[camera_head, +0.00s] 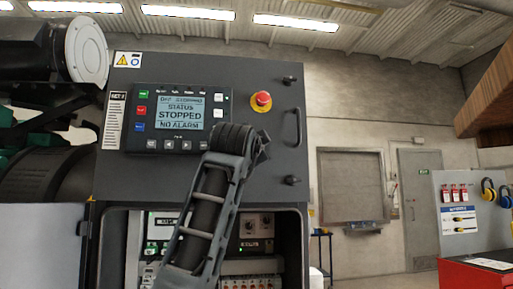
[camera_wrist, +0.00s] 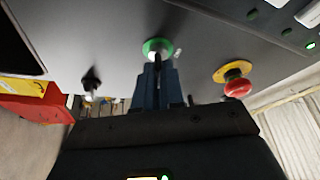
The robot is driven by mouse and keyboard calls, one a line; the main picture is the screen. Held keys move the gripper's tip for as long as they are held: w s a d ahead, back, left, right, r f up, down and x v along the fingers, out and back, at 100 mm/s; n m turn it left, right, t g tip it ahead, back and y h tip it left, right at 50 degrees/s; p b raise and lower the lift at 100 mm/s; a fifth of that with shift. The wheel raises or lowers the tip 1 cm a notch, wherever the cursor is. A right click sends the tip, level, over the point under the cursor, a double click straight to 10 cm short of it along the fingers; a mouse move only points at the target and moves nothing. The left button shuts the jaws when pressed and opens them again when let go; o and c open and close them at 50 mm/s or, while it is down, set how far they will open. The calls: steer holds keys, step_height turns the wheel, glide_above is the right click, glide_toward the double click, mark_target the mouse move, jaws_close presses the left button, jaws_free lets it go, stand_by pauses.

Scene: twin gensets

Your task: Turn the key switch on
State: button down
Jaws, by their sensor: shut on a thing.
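The key switch has a green ring (camera_wrist: 153,45) on the grey panel in the wrist view. My gripper (camera_wrist: 158,68) is right at it, with both fingers closed around a thin dark key at the ring's middle. The fingers hide most of the key, so I cannot tell its exact angle. In the head view my arm's end covers the spot, and the key switch and fingers are hidden. The controller (camera_head: 178,118) on the cabinet shows "STATUS STOPPED" and "NO ALARM".
A red emergency-stop button (camera_head: 262,101) stands out close to my arm; it also shows in the wrist view (camera_wrist: 237,87). A black latch (camera_wrist: 92,79) stands on the panel. An open lower bay (camera_head: 262,225) lies behind my arm. A red cabinet (camera_head: 475,275) is at right.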

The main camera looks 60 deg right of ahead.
steer(key=c, duration=1.2)
jaws_free()
steer(key=shift+c, duration=0.2)
steer(key=b+v, duration=0.1)
steer(key=v, duration=0.6)
steer(key=shift+s+a+b, duration=0.15)
steer(key=shift+a+b, duration=0.15)
steer(key=shift+a, duration=0.05)
steer(key=shift+f, duration=0.1)
